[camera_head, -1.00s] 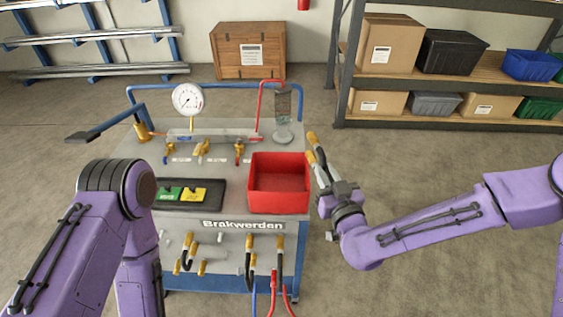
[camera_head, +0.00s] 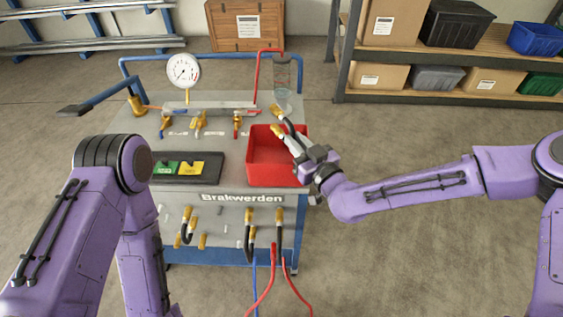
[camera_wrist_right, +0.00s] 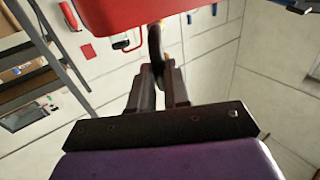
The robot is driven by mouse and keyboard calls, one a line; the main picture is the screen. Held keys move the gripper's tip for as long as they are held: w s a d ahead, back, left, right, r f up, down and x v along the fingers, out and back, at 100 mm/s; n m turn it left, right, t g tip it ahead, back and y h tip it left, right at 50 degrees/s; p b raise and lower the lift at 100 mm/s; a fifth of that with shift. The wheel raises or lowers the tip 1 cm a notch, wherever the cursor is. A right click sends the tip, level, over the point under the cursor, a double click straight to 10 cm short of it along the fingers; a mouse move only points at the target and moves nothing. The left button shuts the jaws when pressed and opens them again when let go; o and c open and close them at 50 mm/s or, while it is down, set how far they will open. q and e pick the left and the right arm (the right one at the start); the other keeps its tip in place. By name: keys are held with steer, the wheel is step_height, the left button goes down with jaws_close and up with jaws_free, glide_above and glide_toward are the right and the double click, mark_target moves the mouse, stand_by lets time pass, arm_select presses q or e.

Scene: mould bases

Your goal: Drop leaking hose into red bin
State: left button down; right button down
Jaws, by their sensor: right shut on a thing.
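The hose (camera_head: 291,129) is short and black with brass end fittings. My right gripper (camera_head: 298,147) is shut on it, and the fittings point up and left above the far right part of the red bin (camera_head: 262,172). The bin is an open box on the right side of the grey test bench, and its inside looks empty where it shows. In the right wrist view the hose (camera_wrist_right: 155,42) stands between the fingers (camera_wrist_right: 160,80), with the red bin (camera_wrist_right: 160,12) at the top edge. My left gripper is out of view; only its arm shows.
The bench (camera_head: 215,190) carries a pressure gauge (camera_head: 183,70), brass valves (camera_head: 199,122) and a clear cylinder (camera_head: 282,85) just behind the bin. A black tray (camera_head: 215,168) with green and yellow cards lies left of the bin. Several hoses hang on the bench front.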

steer(key=shift+r, duration=0.1)
steer(key=c, duration=1)
jaws_free()
steer(key=b+v, duration=0.3)
steer(key=v, duration=0.7)
steer(key=shift+s+d, duration=0.15)
steer(key=shift+s, duration=0.05)
